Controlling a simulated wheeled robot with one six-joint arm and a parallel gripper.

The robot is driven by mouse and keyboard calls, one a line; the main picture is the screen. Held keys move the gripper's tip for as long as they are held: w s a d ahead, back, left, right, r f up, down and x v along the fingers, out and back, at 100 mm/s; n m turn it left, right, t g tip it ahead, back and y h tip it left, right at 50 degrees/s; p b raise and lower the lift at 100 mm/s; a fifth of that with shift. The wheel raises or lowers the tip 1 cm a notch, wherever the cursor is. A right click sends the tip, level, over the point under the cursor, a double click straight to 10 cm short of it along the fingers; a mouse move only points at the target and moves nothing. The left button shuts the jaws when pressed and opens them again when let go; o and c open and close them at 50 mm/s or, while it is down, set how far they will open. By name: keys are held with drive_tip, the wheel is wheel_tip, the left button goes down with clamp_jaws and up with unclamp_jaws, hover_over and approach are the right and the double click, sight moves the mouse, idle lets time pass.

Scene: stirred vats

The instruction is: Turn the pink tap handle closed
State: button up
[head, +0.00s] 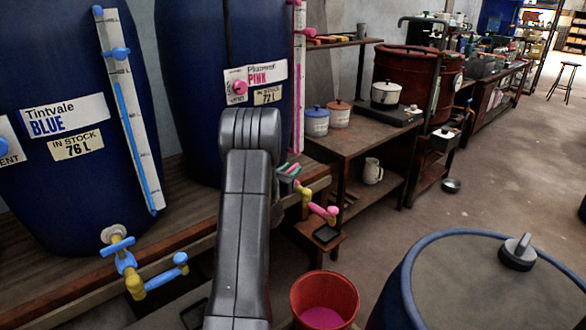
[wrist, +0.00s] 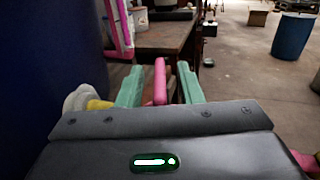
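The pink tap handle (wrist: 160,82) stands upright in the middle of the wrist view. My gripper (wrist: 160,84) is open, with one teal finger on each side of the handle and a gap on both sides. In the head view my gripper (head: 288,174) is mostly hidden behind my arm.
A red bucket (head: 352,285) with pink liquid stands below. A blue-rimmed drum (head: 470,285) is at front right. The Tintvale BLUE vat (head: 70,170) with its blue tap (head: 125,262) is at left. A bench (head: 350,145) stands behind. Open floor lies to the right.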

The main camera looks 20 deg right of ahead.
drive_tip(key=shift+x, duration=0.95)
clamp_jaws()
